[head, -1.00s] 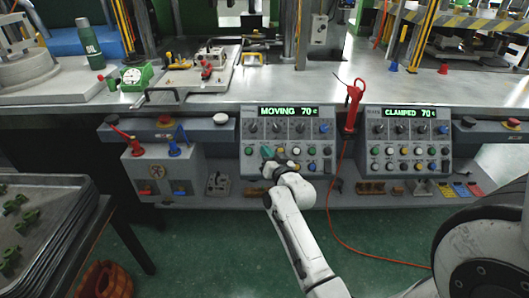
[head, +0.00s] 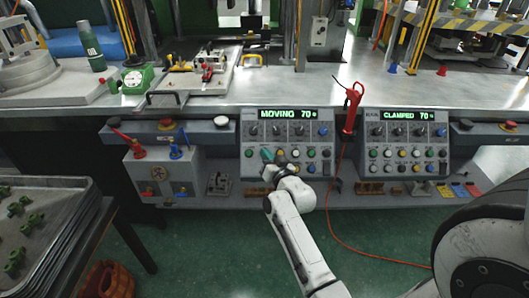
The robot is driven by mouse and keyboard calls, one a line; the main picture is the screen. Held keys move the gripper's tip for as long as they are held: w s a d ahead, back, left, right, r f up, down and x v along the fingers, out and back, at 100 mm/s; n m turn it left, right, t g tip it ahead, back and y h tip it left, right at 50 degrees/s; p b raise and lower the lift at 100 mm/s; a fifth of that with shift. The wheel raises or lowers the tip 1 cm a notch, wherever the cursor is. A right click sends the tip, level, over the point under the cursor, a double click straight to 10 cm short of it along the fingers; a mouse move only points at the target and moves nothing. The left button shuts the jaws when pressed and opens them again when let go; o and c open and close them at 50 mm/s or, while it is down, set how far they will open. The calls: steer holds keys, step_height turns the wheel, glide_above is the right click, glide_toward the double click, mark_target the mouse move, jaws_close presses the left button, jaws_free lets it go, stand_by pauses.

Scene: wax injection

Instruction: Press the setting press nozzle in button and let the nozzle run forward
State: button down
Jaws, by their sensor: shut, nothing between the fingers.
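The left control panel (head: 289,140) stands under the table edge, with rows of knobs and coloured buttons. Its green display (head: 286,115) reads MOVING 70. My gripper (head: 267,158) is shut and empty, with its teal tips at the lower left buttons of this panel. The gripper covers the button in front of it, so I cannot tell which button it is or whether the tips touch it. I cannot make out the nozzle clearly in the head view.
The right panel (head: 403,142) reads CLAMPED 70. A red-handled tool (head: 352,106) hangs between the panels, its red cord trailing to the floor. A grey box (head: 165,173) with red and blue taps stands left. A tray (head: 43,222) of green parts is at lower left.

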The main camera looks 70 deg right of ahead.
steer(key=a+r+p, duration=0.1)
steer(key=p, duration=0.3)
steer(key=s+a+r+p, duration=0.1)
steer(key=a+r+p, duration=0.1)
steer(key=p, duration=0.2)
steer(key=shift+s+a+r+p, duration=0.1)
steer(key=shift+s+a+p, duration=0.1)
steer(key=shift+a+p, duration=0.1)
stand_by(0.9)
steer(key=w+a+f+n+g+y+p, duration=0.1)
steer(key=a+f+n+g+y, duration=0.3)
steer(key=a, duration=0.6)
steer(key=a+f+n+y, duration=0.1)
steer(key=a+n+y, duration=0.3)
steer(key=a, duration=0.7)
steer(key=s+a+r+n+g+y+p, duration=0.1)
steer(key=s+a+r+n+g+y, duration=0.1)
steer(key=s+a+g, duration=0.6)
steer(key=s+a+n+y, duration=0.1)
steer(key=s+a, duration=0.3)
steer(key=s, duration=0.5)
steer(key=shift+a+n+y, duration=0.3)
steer(key=shift+n+y, duration=0.1)
steer(key=shift+y, duration=0.1)
